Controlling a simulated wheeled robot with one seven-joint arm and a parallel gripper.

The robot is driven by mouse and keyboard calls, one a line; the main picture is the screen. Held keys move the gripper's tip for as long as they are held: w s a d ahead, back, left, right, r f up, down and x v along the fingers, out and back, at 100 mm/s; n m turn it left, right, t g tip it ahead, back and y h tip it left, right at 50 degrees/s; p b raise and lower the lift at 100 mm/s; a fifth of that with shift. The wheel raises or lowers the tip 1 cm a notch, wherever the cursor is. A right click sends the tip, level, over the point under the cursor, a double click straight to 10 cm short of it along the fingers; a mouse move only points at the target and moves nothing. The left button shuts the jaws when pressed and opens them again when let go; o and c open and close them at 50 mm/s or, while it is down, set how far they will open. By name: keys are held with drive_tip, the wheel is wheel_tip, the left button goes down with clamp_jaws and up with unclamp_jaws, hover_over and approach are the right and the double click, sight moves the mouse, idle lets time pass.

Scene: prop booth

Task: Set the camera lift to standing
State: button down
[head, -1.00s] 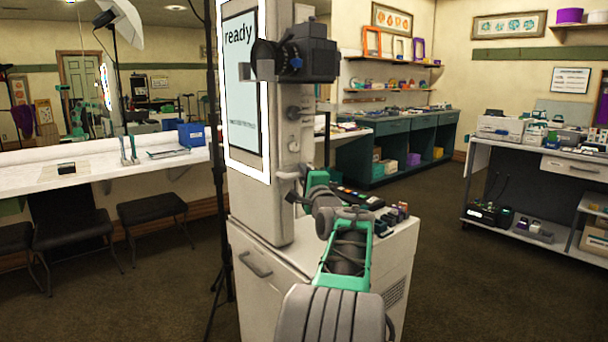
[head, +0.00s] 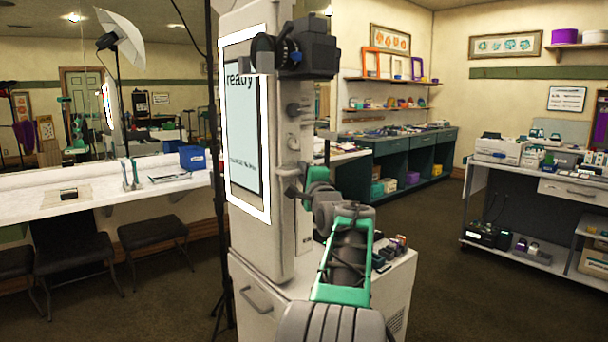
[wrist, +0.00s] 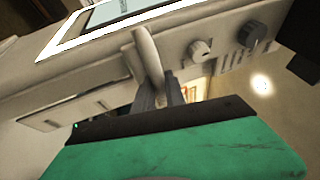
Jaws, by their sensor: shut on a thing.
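The camera lift is a tall pale column (head: 286,225) with a lit screen (head: 243,140) reading "ready" on its left face. The black camera (head: 305,50) sits high on the column, beside the screen's top edge. In the wrist view a pale handle (wrist: 147,52) sticks out from the column beside two knobs (wrist: 201,50). My gripper (wrist: 160,88) is shut on this handle, with its dark fingers around the handle's lower part. In the head view my gripper (head: 292,190) is small at the column's side, and its grip is hard to make out.
The column stands on a white cabinet (head: 262,300) with small items on its top right. A white counter (head: 100,197) with stools is at left. A teal cabinet (head: 395,165) and a shelf unit (head: 540,200) stand behind and right. Open floor lies between.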

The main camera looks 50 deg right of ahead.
drive_tip(key=c, duration=1.4)
unclamp_jaws()
drive_tip(key=shift+f, duration=0.15)
drive_tip(key=v, duration=0.8)
drive_tip(key=shift+w+b, duration=0.1)
drive_tip(key=shift+b, duration=0.25)
